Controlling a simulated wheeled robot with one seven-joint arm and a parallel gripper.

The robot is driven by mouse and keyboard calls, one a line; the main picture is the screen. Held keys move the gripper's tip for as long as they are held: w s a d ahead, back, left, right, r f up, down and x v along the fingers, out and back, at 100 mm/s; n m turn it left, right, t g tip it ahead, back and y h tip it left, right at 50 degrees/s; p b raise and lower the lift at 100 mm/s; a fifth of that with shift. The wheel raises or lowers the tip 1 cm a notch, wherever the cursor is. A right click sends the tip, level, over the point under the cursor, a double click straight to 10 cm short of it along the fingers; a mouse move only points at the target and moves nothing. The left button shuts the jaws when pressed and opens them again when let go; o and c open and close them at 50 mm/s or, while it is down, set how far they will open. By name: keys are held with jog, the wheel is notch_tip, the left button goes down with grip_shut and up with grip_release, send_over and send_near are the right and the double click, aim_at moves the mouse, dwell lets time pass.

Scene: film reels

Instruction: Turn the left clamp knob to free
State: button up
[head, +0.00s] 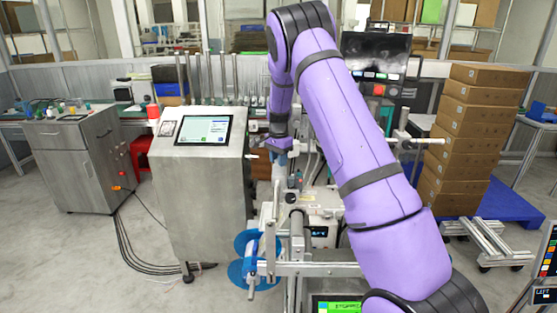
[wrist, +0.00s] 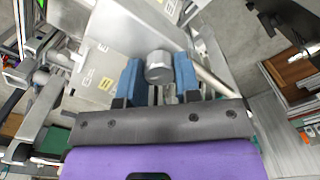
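In the wrist view, a round grey metal knob (wrist: 158,67) sits between the two blue fingers of my gripper (wrist: 159,74). One finger is on each side of it, very close to its edges. I cannot tell whether the fingers touch it or a thin gap remains. Behind it is a pale grey machine panel (wrist: 112,60) with small yellow labels. The knob and fingertips cannot be made out clearly there, and which way the knob is turned is not readable.
A metal cabinet with a screen (head: 203,130) stands left of my gripper. Blue reels (head: 243,262) on a metal frame (head: 310,269) are in front. A metal rod (wrist: 213,82) runs close to the right finger. Stacked cardboard boxes (head: 472,130) stand at right.

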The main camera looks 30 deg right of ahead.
jog(key=shift+c, duration=0.5)
jog(key=shift+n, duration=0.3)
jog(key=n, duration=1.1)
jog(key=shift+n, duration=0.4)
jog(key=n, duration=0.5)
jog(key=shift+d, duration=0.1)
jog(key=n, duration=0.6)
jog(key=shift+n, duration=0.4)
